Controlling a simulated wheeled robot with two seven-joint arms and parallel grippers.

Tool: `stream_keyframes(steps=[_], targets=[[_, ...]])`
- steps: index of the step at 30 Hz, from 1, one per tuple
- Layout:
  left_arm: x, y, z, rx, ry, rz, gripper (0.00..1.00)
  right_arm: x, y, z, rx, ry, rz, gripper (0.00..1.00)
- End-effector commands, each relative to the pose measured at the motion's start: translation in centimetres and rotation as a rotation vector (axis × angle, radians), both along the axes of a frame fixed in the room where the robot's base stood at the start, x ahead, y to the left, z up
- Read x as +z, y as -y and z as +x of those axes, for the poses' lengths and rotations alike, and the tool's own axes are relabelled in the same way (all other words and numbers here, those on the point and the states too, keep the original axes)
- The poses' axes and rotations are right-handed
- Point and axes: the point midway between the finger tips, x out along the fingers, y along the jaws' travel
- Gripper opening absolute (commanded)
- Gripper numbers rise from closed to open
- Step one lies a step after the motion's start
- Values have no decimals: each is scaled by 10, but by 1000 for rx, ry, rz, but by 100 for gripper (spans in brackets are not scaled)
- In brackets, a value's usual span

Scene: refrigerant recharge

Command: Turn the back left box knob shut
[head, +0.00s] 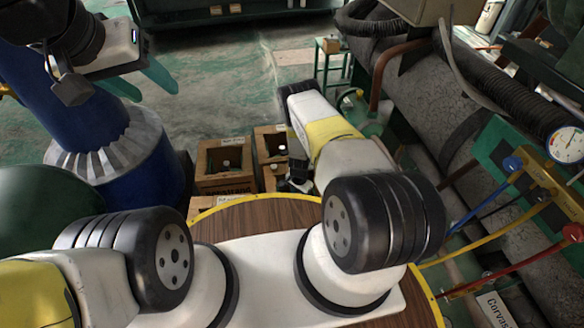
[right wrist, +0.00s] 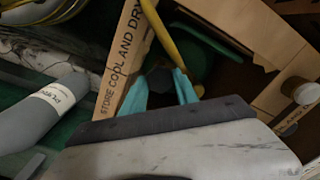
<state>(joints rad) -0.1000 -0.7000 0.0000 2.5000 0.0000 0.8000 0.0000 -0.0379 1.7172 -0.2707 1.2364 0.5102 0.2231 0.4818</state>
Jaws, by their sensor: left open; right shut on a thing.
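In the right wrist view, my right gripper (right wrist: 168,90) has its two teal fingers closed on a small dark knob (right wrist: 159,80). The knob is over a dark green round thing (right wrist: 192,62) inside a cardboard box (right wrist: 125,57) printed "STORE COOL AND DRY". In the head view, the back left box (head: 207,157) is an open brown box with a small bottle top (head: 226,163) inside. My right arm reaches down at the boxes' right side; its fingertips are hidden there. I cannot tell which box it is in. My left gripper (head: 150,82) is open and empty at upper left.
Another open box (head: 262,145) stands right of it, with more boxes in front. A yellow hose (right wrist: 165,35) runs close by. Pipes and a gauge (head: 568,145) stand at right.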

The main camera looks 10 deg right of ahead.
Motion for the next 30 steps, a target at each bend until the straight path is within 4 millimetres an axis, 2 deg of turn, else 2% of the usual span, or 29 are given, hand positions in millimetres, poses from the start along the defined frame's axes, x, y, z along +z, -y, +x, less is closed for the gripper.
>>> stream_keyframes(steps=[9,23,24,25,26,30], targets=[[0,0,0,0,0,0,50,1,0,1,-97,2,0,0],[0,0,0,0,0,0,50,1,0,1,-112,2,0,0],[0,0,0,0,0,0,50,1,0,1,-112,2,0,38],[0,0,0,0,0,0,50,1,0,1,-112,2,0,43],[0,0,0,0,0,0,50,1,0,1,-112,2,0,45],[0,0,0,0,0,0,50,0,0,1,-111,1,0,45]])
